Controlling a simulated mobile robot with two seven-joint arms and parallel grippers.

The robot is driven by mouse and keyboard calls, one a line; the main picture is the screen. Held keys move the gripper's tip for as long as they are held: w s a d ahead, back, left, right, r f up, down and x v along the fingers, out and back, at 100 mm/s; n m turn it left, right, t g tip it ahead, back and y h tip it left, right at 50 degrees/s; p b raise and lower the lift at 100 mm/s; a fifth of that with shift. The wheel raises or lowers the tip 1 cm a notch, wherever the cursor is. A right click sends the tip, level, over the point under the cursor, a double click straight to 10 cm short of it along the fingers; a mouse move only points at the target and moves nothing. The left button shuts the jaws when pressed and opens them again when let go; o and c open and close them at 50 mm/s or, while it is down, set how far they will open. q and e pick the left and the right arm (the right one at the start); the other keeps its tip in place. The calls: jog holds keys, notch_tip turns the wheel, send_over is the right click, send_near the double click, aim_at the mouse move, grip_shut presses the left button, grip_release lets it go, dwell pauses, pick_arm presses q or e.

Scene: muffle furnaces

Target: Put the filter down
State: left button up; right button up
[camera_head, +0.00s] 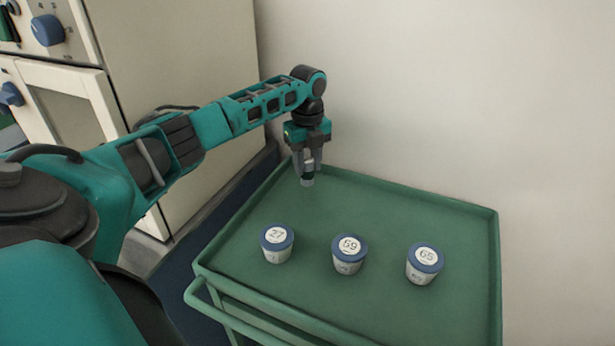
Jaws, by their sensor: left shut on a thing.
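My left gripper (308,164) points down over the far left corner of a green tray-topped cart (420,203). It is shut on a small grey piece, taken to be the filter (307,180), which shows just below the fingertips. I cannot tell whether the piece touches the tray or hangs just above it. My right gripper is not in view.
Three white cups with blue lids stand on the tray, marked 27 (277,243), 59 (349,254) and 65 (424,263). The tray has a raised rim. A beige furnace cabinet (190,70) stands at left, and a wall behind.

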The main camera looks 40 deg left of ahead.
aim_at(307, 175)
pick_arm(q)
notch_tip(307, 175, down, 4)
jog(key=shift+f, duration=0.1)
jog(key=o, duration=1)
jog(key=shift+f, duration=0.1)
jog(key=shift+o, duration=0.2)
notch_tip(307, 175, up, 11)
jog(key=shift+r+p, duration=0.2)
jog(key=shift+p, duration=0.3)
jog(key=shift+r, duration=0.45)
